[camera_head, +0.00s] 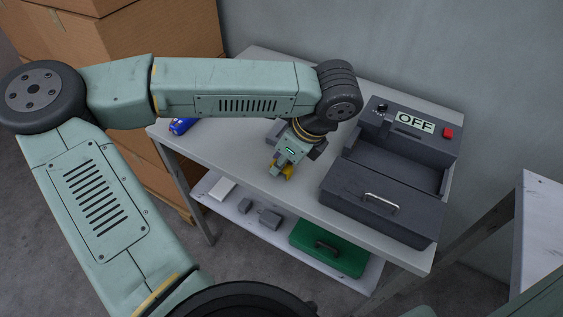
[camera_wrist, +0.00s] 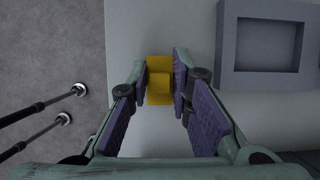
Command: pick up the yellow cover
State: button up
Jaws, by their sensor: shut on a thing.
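The yellow cover (camera_wrist: 159,82) is a small yellow piece with a raised block on it. In the wrist view it sits between the two finger pads of my gripper (camera_wrist: 160,85), which are shut on it. In the head view the yellow cover (camera_head: 288,172) shows just below my gripper (camera_head: 283,168), near the front edge of the table (camera_head: 240,170). My gripper partly hides it there. I cannot tell whether the cover touches the tabletop.
A dark grey box (camera_head: 380,205) with a handle and an OFF panel (camera_head: 415,123) stands on the right. A grey recessed housing (camera_wrist: 268,46) lies right of my gripper. A blue item (camera_head: 181,126) is at the left. The lower shelf holds a green case (camera_head: 328,250).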

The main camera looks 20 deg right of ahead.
aim_at(274, 162)
jog(key=shift+r+b, duration=0.35)
jog(key=shift+r, duration=0.2)
notch_tip(274, 162, up, 2)
jog(key=shift+r+b, duration=0.1)
jog(key=shift+b, duration=0.45)
jog(key=s+a+r+b, duration=0.1)
jog(key=s+a+b, duration=0.5)
jog(key=s+a, duration=0.3)
jog(key=shift+s+a+r, duration=0.25)
jog(key=shift+a+r, duration=0.05)
jog(key=shift+a, duration=1.65)
